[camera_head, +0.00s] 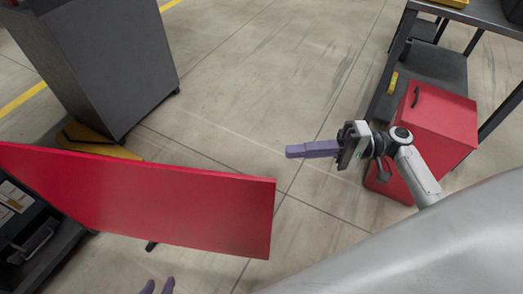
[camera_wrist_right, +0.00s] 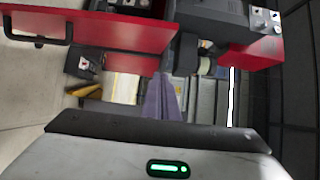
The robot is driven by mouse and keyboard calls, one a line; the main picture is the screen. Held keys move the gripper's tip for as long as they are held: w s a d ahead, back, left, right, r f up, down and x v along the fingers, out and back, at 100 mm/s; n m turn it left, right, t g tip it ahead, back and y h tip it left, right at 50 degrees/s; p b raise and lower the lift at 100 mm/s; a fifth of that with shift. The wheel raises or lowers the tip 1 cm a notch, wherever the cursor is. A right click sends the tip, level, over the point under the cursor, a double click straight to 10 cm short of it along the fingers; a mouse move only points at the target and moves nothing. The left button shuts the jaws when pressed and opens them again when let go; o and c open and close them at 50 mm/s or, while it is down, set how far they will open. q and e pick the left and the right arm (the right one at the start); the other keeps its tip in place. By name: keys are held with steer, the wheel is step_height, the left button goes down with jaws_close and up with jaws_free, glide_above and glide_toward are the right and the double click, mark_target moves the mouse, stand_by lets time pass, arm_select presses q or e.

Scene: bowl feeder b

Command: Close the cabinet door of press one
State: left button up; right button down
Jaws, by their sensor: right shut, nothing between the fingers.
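The red cabinet door (camera_head: 190,208) stands open in the lower left of the head view, its free edge reaching toward the middle. A red panel with a dark handle (camera_wrist_right: 110,32), which appears to be this door, shows at upper left in the right wrist view. My right gripper (camera_head: 290,151) is shut and empty, to the right of the door's free edge and apart from it. Its purple fingers (camera_wrist_right: 163,100) show together in the right wrist view.
A dark grey cabinet (camera_head: 105,60) stands at upper left. Dark equipment (camera_head: 25,225) lies behind the door at far left. A red drawer cabinet (camera_head: 440,125) stands beside a dark table at right, near my right arm. The floor between is clear.

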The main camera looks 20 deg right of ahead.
arm_select(q)
steer(key=shift+s+r+p, duration=0.2)
steer(key=shift+r+p, duration=0.35)
steer(key=shift+p, duration=0.2)
arm_select(e)
steer(key=a, duration=1.1)
steer(key=shift+s+a, duration=0.2)
steer(key=shift+s, duration=0.2)
